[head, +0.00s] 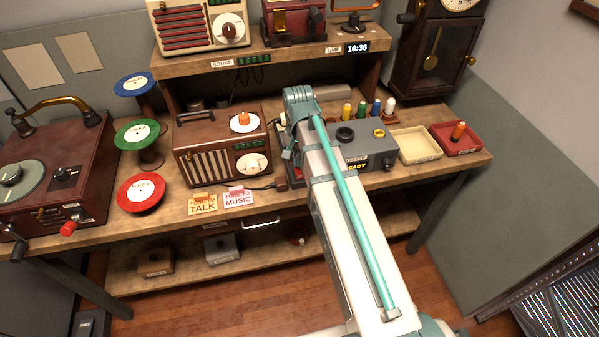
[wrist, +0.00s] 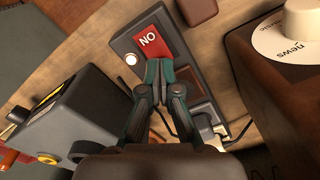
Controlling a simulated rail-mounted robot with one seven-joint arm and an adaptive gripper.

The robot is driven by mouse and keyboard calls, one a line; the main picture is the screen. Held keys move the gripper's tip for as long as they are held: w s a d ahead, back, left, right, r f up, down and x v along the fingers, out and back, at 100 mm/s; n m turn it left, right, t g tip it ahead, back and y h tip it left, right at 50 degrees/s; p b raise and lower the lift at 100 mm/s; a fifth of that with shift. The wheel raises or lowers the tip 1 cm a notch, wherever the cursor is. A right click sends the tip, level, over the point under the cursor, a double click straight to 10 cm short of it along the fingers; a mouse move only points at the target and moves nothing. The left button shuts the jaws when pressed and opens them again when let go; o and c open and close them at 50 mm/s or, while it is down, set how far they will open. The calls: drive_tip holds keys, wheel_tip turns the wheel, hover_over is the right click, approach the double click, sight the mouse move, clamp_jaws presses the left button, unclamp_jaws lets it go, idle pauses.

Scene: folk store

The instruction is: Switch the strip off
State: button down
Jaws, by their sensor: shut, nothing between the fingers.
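The power strip (wrist: 126,41) is a dark bar on the wooden bench in the wrist view. It has a red rocker switch (wrist: 151,42) with white letters that read "NO" from this side, or "ON" turned around. A round light (wrist: 131,59) beside the switch glows white. Dark sockets (wrist: 196,84) run along the strip, with a pale plug (wrist: 208,129) at the near end. My gripper (wrist: 160,67) is shut and empty, its fingertips at the near edge of the red switch. I cannot tell whether they touch it. In the head view my arm hides most of the strip.
A brown radio (head: 222,145) stands left of my arm. A grey box (head: 375,148) stands to the right, with coloured pegs behind it. A cream tray (head: 416,145) and a red tray (head: 458,139) lie farther right. A dark cable runs beside the strip.

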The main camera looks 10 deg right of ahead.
sight(298, 169)
drive_tip(key=shift+f+b, duration=0.55)
drive_tip(key=shift+f, duration=0.65)
idle(0.8)
drive_tip(key=shift+r+p, duration=2.7)
drive_tip(key=shift+r, duration=0.85)
